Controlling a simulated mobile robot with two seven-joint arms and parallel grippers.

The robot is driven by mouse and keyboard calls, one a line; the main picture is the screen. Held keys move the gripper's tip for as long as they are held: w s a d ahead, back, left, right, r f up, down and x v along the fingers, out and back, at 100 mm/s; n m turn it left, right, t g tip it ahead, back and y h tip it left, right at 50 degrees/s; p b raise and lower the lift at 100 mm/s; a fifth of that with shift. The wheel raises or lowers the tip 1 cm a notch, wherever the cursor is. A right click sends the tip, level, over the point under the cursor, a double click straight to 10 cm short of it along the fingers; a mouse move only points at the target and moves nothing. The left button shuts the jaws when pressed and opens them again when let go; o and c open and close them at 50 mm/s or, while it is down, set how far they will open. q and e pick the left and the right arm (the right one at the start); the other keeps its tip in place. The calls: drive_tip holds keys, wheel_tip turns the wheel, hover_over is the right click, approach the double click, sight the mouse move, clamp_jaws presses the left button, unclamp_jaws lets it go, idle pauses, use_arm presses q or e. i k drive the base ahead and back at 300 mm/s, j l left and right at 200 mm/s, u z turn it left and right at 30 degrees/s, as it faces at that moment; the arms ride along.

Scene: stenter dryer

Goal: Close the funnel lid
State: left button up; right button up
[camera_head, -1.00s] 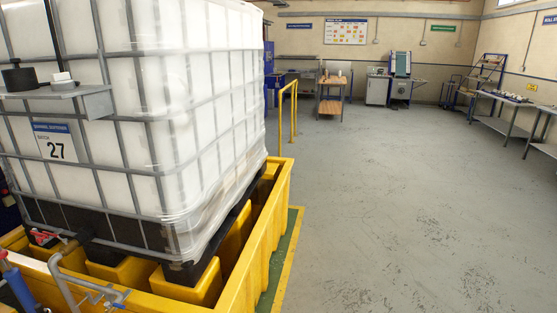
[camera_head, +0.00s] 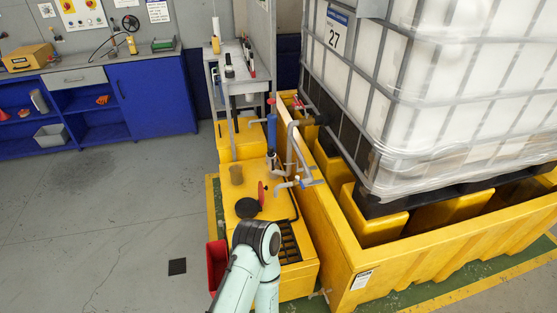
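A round black disc-like opening (camera_head: 247,208), which looks like the funnel, sits on the yellow platform left of the big tank. A thin red piece (camera_head: 262,195), seen nearly edge-on, stands up at its right edge and looks like the funnel lid, raised. One of my arms comes in from the bottom, with a dark joint just in front of the black disc. Neither gripper can be made out.
The yellow bund (camera_head: 345,250) under the caged white tank (camera_head: 425,90) stands right of the platform (camera_head: 288,285). A blue workbench (camera_head: 150,95) is at the back left.

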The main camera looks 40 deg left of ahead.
sight(260, 189)
drive_tip(key=i+l+u, duration=0.15)
drive_tip(key=u, duration=0.3)
drive_tip(key=i+l+u, duration=0.1)
drive_tip(key=l+u, duration=0.3)
drive_tip(key=i+l+u, duration=0.1)
drive_tip(key=u, duration=0.35)
drive_tip(key=i+l+u, duration=0.1)
drive_tip(key=l+u, duration=0.85)
drive_tip(key=i+u, duration=0.1)
drive_tip(key=i+j, duration=0.3)
drive_tip(key=j, duration=0.15)
drive_tip(key=i+j, duration=0.3)
drive_tip(key=j, duration=0.2)
drive_tip(key=i+j, duration=0.3)
drive_tip(key=j, duration=0.15)
drive_tip(key=i+j+u, duration=0.1)
drive_tip(key=i+j, duration=0.25)
drive_tip(key=j, duration=0.15)
